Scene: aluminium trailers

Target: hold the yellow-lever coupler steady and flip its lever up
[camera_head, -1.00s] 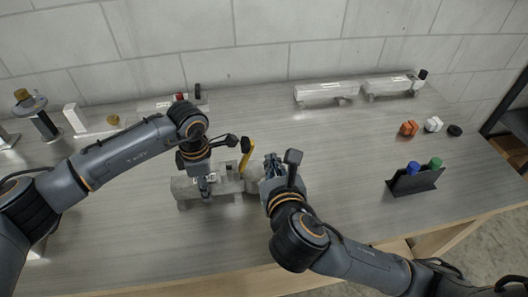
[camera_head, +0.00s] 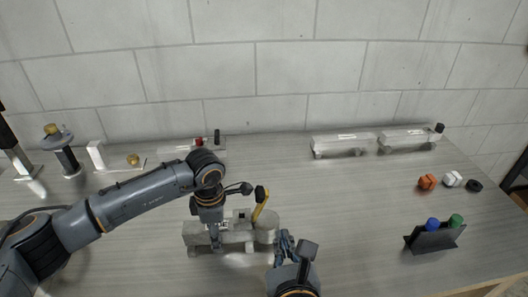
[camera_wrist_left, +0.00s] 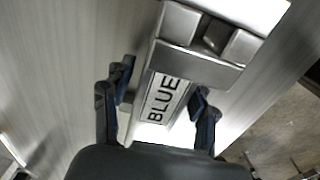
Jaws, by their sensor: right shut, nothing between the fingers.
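The yellow-lever coupler is a grey metal body (camera_head: 188,236) lying on the bench, with a round right end. Its yellow lever (camera_head: 259,211) stands up, tilted a little to the right, with a dark tip. My left gripper (camera_head: 216,240) reaches down over the body's left part. My right gripper (camera_head: 285,242) is shut and empty, just right of the coupler's round end and below the lever.
Two pale couplers (camera_head: 342,145) lie at the back right. Orange and white pieces (camera_head: 427,182) and a black ring (camera_head: 475,186) sit at the right, near a dark holder (camera_head: 434,239) with blue and green caps. Another coupler with a red part (camera_head: 180,152) is behind my left arm.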

